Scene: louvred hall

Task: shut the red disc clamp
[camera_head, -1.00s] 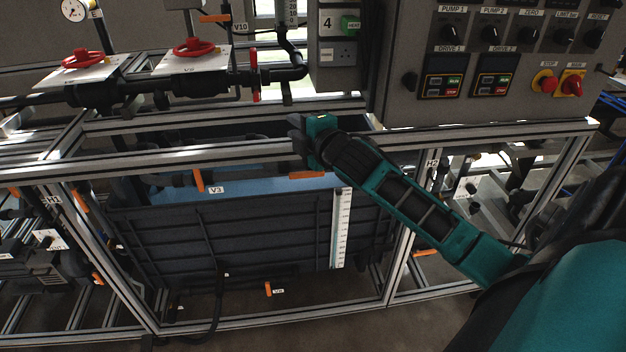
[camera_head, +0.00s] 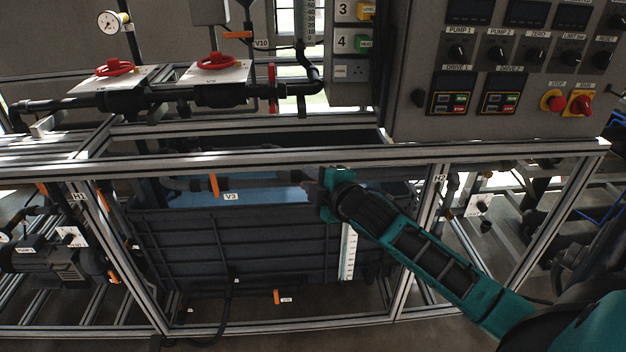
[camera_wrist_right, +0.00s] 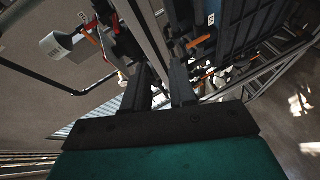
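A thin red disc seen edge-on (camera_head: 272,88) stands upright on the black pipe, right of two red handwheels; I take it to be the red disc clamp, but cannot tell whether it is shut. The red handwheels, left (camera_head: 115,67) and right (camera_head: 217,62), lie flat above white plates. My right gripper (camera_head: 324,195) is below and right of the disc, under the upper frame rail, in front of the tank and well apart from the disc. In the right wrist view its two dark fingers (camera_wrist_right: 160,88) stand apart with nothing clearly between them. My left gripper is not in view.
The aluminium frame rail (camera_head: 250,156) crosses between my right gripper and the pipework. A dark ribbed tank (camera_head: 200,240) sits below, with an orange-handled valve V3 (camera_head: 214,185). A grey control panel (camera_head: 410,115) stands to the right. A gauge (camera_head: 108,21) is at upper left.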

